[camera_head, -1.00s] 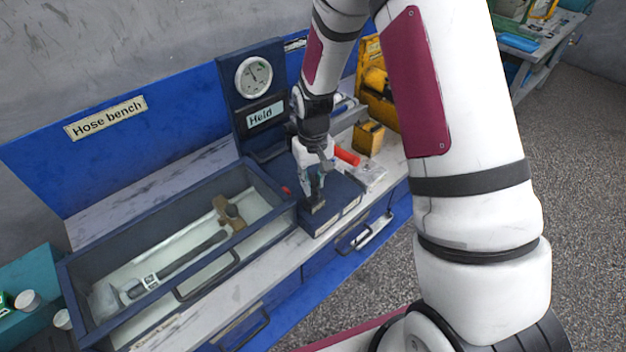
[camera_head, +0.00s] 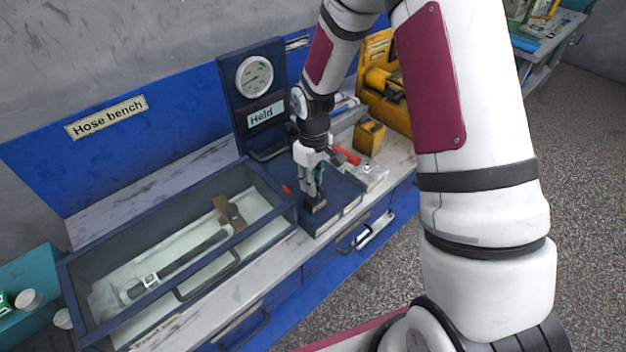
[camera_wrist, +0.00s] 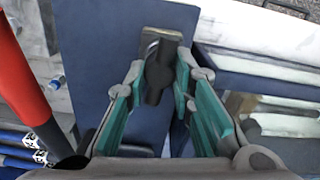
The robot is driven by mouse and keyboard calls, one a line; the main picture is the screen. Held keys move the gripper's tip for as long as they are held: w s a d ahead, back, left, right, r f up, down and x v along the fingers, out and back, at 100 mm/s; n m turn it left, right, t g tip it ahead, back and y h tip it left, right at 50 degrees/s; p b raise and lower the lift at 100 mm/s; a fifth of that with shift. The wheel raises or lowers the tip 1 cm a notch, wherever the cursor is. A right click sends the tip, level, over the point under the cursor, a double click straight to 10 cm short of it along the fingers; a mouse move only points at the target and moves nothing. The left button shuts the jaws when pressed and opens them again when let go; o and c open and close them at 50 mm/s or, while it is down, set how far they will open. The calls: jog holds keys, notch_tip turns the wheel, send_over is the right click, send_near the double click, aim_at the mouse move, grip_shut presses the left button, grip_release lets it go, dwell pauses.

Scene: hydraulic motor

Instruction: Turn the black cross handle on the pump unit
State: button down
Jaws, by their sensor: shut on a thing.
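The pump unit (camera_head: 338,187) is a dark blue box on the bench, right of the hose tank. Its black cross handle (camera_wrist: 158,82) sits on a small metal plate in the wrist view, with one dark arm pointing towards me. My gripper (camera_head: 313,192) reaches down onto the unit from above and is shut on the handle. In the wrist view its teal-lined fingers stand on either side of the handle, partly hiding it. A round gauge (camera_head: 254,76) stands on the blue panel behind, above a label reading "Held".
The tank (camera_head: 72,290) at left has a hose with end fittings inside and bar handles in front. A red-handled tool (camera_head: 346,156) lies behind the unit, near a yellow block (camera_head: 369,137) and a yellow machine (camera_head: 385,100). The floor at right is clear.

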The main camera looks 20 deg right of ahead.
jog(key=shift+d, duration=0.15)
jog(key=c, duration=1.3)
grip_release()
jog(key=shift+c, duration=0.2)
notch_tip(320, 180, up, 12)
jog(key=shift+r, duration=0.1)
jog(key=s+r+m+t, duration=0.4)
jog(key=s+r, duration=1.2)
jog(key=r, duration=0.3)
jog(key=s+r+m+t, duration=0.1)
jog(key=s+m, duration=0.1)
jog(key=s, duration=0.5)
jog(key=shift+s+r+t, duration=0.3)
jog(key=shift+s, duration=0.05)
